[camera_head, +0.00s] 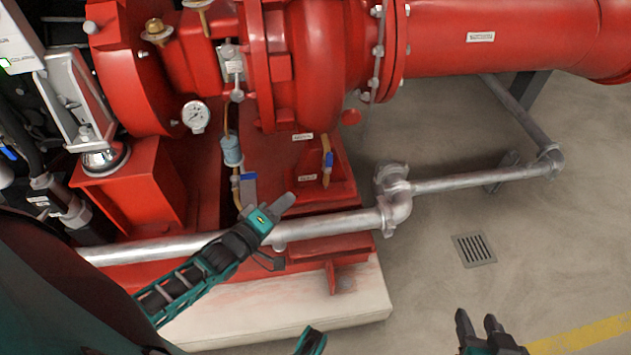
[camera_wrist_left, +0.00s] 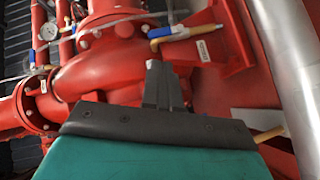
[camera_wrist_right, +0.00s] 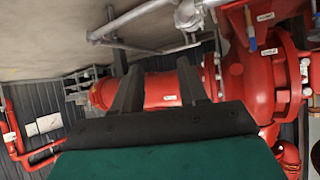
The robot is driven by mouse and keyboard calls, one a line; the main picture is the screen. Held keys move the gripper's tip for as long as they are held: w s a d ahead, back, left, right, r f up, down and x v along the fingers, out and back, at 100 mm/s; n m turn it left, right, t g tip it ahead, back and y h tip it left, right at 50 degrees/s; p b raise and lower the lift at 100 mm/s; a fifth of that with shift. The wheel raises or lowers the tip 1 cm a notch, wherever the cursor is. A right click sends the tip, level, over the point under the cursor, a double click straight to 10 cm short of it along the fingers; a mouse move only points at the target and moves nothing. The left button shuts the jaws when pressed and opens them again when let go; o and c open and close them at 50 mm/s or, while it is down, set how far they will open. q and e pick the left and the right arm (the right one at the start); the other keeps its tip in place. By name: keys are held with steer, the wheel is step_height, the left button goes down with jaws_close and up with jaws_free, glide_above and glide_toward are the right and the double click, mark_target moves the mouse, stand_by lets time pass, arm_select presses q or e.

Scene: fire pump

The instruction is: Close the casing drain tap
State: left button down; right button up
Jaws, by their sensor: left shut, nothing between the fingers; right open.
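A small tap with a blue lever (camera_head: 328,160) sits on a thin brass-coloured drain pipe below the red pump casing (camera_head: 320,60). Its lever appears roughly in line with the pipe. The tap also shows at the top of the left wrist view (camera_wrist_left: 160,32) and in the right wrist view (camera_wrist_right: 251,38). My left gripper (camera_head: 289,200) is shut and empty, left of and in front of the tap, apart from it; its fingers (camera_wrist_left: 162,80) point toward the tap. My right gripper (camera_head: 478,322) is open and empty, low at the right, far from the tap.
A grey pipe (camera_head: 330,224) runs across in front of the tap, near my left gripper. A second blue lever (camera_head: 249,187) hangs on a thin line to the left. A pressure gauge (camera_head: 195,116) is further left. The floor around the drain grate (camera_head: 473,249) is clear.

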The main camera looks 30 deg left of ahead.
arm_select(q)
steer(key=w+a+f+n+t+b, duration=0.1)
steer(key=w+a+f+n+b, duration=0.1)
steer(key=a+f+n, duration=0.15)
steer(key=b, duration=0.4)
glide_toward(329, 163)
steer(key=shift+w+a, duration=1.65)
steer(key=shift+a, duration=0.3)
steer(key=shift+w+d+r+n+t, duration=0.15)
steer(key=shift+w+d+n, duration=0.1)
steer(key=shift+w+d, duration=0.35)
steer(key=shift+w+d+r+n+t, duration=0.1)
steer(key=shift+w+d+n+t, duration=0.1)
steer(key=shift+w+d, duration=0.75)
steer(key=shift+d, duration=0.1)
arm_select(e)
steer(key=shift+y, duration=0.5)
steer(key=a+f, duration=0.1)
steer(key=f, duration=0.1)
steer(key=w+a+f, duration=0.1)
steer(key=shift+a+f, duration=0.1)
steer(key=shift+f, duration=0.3)
